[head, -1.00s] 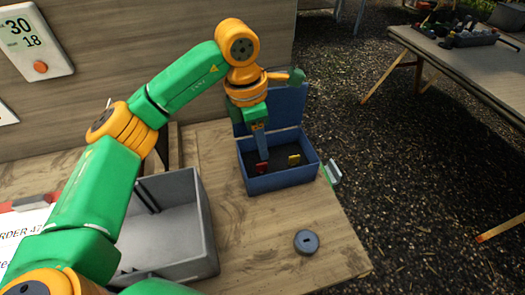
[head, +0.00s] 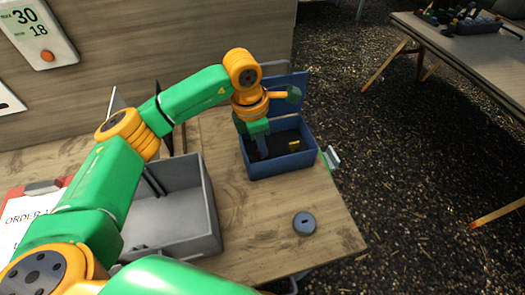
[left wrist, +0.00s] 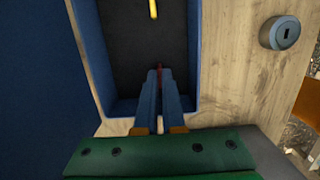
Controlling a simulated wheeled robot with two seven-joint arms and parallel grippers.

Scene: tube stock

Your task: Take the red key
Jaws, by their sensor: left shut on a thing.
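The red key (left wrist: 160,74) shows as a thin red strip between the fingertips in the left wrist view. In the head view it is hidden behind my fingers. My left gripper (head: 263,154) points down into the open blue box (head: 285,168), near the left side of its dark floor. Its blue fingers (left wrist: 158,72) are shut on the red key. I cannot tell whether the key is clear of the box floor. My right gripper is out of view.
A round grey piece with a slot (head: 304,223) lies on the wooden table (head: 255,230) in front of the box. A grey bin (head: 212,215) stands to the left. The box's raised lid (head: 289,88) is behind my gripper. The table's right edge is close.

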